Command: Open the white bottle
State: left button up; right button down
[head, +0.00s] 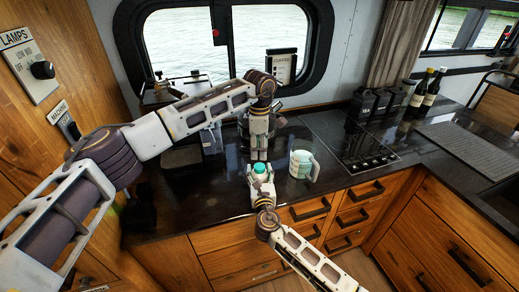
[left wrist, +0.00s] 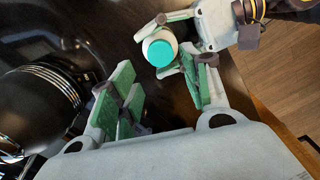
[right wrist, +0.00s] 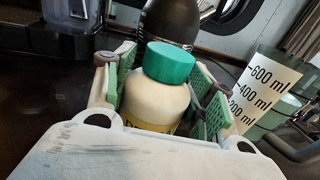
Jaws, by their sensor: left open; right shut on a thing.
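The white bottle (right wrist: 155,100) has a teal cap (right wrist: 170,62) and part of a yellow label. It is upright between the fingers of my right gripper (right wrist: 163,78), which is shut on its body. In the head view the teal cap (head: 259,168) shows just below my left gripper (head: 258,156). In the left wrist view my left gripper (left wrist: 162,78) is open, its fingers apart, with the cap (left wrist: 160,52) beyond and between them. I cannot tell if the left fingers touch the cap. The cap sits on the bottle. The bottle's lower part is hidden.
A measuring cup (head: 302,164) stands close to the right of the bottle. A dark rounded vessel (left wrist: 40,110) is at left in the left wrist view. A cooktop (head: 345,140), black canisters (head: 375,104) and dark bottles (head: 428,88) are farther right. The counter's front edge is close.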

aim_at(259, 166)
pick_arm(q)
jog(key=shift+f, duration=0.2)
jog(key=shift+f, duration=3.85)
jog(key=shift+c, duration=0.3)
jog(key=c, duration=0.8)
jog(key=shift+n, duration=1.7)
